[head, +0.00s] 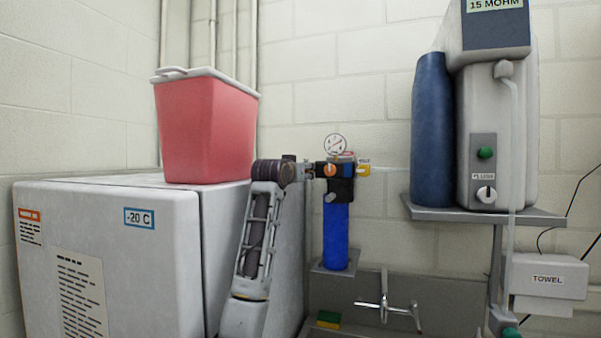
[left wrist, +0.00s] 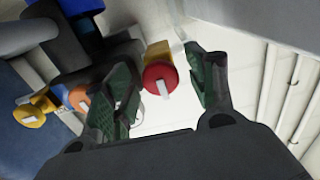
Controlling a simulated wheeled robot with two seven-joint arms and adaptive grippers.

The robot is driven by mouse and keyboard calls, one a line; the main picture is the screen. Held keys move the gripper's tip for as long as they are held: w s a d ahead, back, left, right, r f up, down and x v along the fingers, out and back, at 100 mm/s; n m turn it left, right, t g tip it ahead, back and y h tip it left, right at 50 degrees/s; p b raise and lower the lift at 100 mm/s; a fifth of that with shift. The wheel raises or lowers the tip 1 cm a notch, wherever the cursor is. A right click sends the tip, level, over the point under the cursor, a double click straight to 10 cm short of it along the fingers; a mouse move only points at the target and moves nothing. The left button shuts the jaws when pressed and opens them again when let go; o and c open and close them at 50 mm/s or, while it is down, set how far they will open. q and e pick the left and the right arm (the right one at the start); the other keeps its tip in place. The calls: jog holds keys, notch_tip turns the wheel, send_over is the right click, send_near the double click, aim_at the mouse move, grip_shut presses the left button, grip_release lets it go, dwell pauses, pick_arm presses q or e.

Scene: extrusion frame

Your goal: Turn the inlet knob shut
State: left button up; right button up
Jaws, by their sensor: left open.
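The water filter (head: 336,232) hangs on the back wall, with a blue housing under a black head and a dial gauge (head: 335,144) on top. My left gripper (head: 303,170) is at the left side of the filter head. In the left wrist view its green-padded fingers (left wrist: 160,76) are open. A red round knob (left wrist: 160,80) with a white bar on its face and a yellow body behind it shows in the gap between the fingers, with no clear contact. No label on it is readable. In the head view the gripper hides that spot. An orange knob (head: 330,170) is on the filter head.
A white freezer (head: 110,255) with a red cooler (head: 208,130) stands left of my left arm. A sink with a faucet (head: 386,307) lies below the filter. A grey water unit (head: 500,150) and blue cylinder (head: 432,130) stand on a shelf at the right.

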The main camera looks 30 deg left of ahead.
pick_arm(q)
jog(key=shift+s, duration=0.2)
jog(key=v, duration=1.1)
jog(key=shift+s, duration=0.3)
dwell(0.6)
jog(key=shift+f, duration=0.15)
